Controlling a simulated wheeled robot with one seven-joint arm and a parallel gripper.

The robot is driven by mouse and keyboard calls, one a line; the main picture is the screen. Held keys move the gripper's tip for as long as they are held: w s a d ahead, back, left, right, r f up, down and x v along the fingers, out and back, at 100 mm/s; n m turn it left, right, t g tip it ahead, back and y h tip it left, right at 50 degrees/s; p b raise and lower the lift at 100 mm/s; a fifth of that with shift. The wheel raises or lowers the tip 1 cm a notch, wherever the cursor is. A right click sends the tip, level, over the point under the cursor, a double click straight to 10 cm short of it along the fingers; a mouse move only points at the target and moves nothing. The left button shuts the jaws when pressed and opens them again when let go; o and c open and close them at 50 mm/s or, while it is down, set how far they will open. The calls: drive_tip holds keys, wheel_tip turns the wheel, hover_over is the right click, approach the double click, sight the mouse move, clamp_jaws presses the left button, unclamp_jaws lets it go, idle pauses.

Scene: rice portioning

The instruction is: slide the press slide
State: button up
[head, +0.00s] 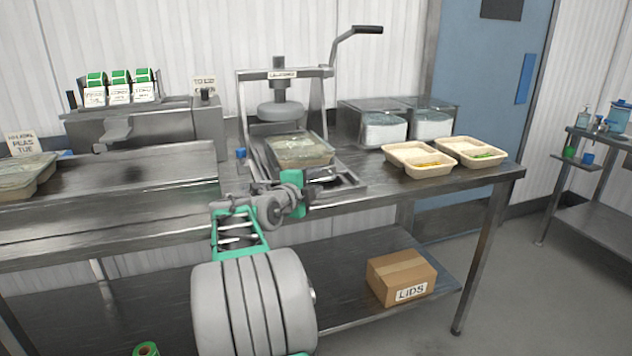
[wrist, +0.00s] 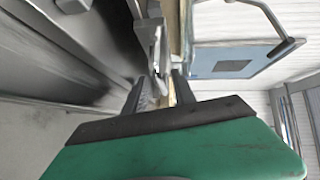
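The press (head: 283,72) stands on the steel table, with a lever at its upper right and a round plate above its slide. The press slide (head: 345,182) extends toward the table's front edge and bears a clear-covered tray (head: 300,150). My gripper (head: 318,184) is at the slide's front end, near the table edge. In the wrist view my gripper (wrist: 158,92) has its two dark fingers apart. A grey metal part (wrist: 158,55) shows just beyond the gap between them. I cannot tell whether the fingers touch the slide; my arm hides part of its front.
Two beige trays (head: 418,169) with food stand right of the press, before clear bins (head: 384,130). A label dispenser (head: 145,125) stands left. A lids box (head: 401,278) sits on the lower shelf. The table left of the press has bare room.

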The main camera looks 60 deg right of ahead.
drive_tip(key=a+r, duration=0.1)
drive_tip(key=a, duration=0.6)
drive_tip(key=shift+s, duration=0.3)
drive_tip(key=shift+c, duration=0.2)
